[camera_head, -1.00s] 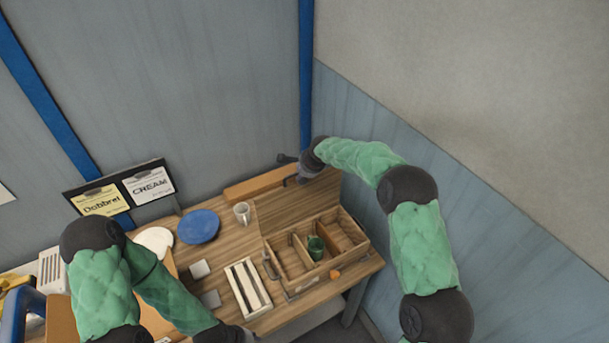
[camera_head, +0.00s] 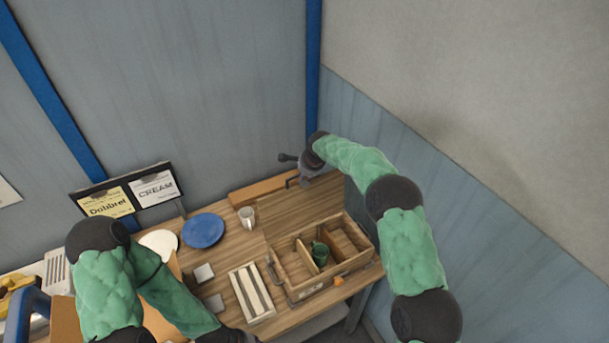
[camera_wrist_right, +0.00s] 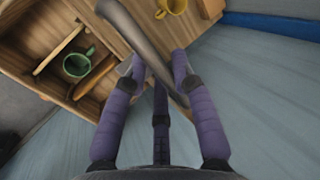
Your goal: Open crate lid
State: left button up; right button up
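The wooden crate (camera_head: 366,261) stands on the table's right side, its top open, showing divided compartments. A green mug (camera_head: 320,254) sits in one; the mug also shows in the right wrist view (camera_wrist_right: 78,64). The lid seems to be swung back behind the crate; its outline blends with the tabletop. My right gripper (camera_head: 300,172) is behind the crate, near a dark handle (camera_head: 291,182). In the wrist view, its purple fingers (camera_wrist_right: 158,64) are apart, with a grey bar (camera_wrist_right: 142,45) crossing between them; I see no firm grip. My left gripper (camera_head: 232,337) is at the bottom edge, partly cut off.
A sign stand (camera_head: 124,193) is at the back left. Walls close in behind and right of the table.

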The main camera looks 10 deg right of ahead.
jog(key=shift+o, duration=0.5)
jog(key=v, duration=1.2)
